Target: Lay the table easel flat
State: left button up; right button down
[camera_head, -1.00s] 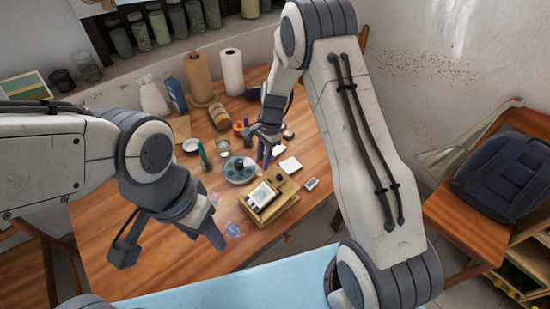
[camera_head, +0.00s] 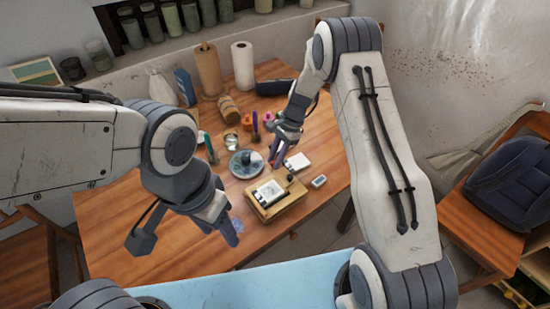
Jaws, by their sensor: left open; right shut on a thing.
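The table easel (camera_head: 293,205) is a small wooden box-like stand near the table's right front. A white-bordered picture or panel (camera_head: 268,192) rests on it, and it looks low or nearly flat. My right gripper (camera_head: 274,158) is just behind the easel, beside a grey round dish. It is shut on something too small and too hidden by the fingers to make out. My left gripper (camera_head: 186,238) is open and empty, in front of and left of the easel, with its fingers spread wide.
The grey dish (camera_head: 240,171) holds a dark item. Paper rolls (camera_head: 243,66), jars and a dark case (camera_head: 274,87) stand at the back. The table's left part is clear.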

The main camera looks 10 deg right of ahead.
jog(key=shift+w+d+f, duration=0.1)
jog(key=shift+d+f, duration=0.05)
jog(key=shift+d, duration=0.05)
jog(key=c, duration=0.7)
grip_release()
jog(key=shift+c, duration=0.2)
jog(key=shift+w+d+r, duration=0.1)
jog(key=shift+r, duration=0.3)
jog(key=b+v, duration=0.1)
jog(key=v, duration=0.8)
jog(key=shift+r, duration=0.3)
jog(key=shift+d, duration=0.1)
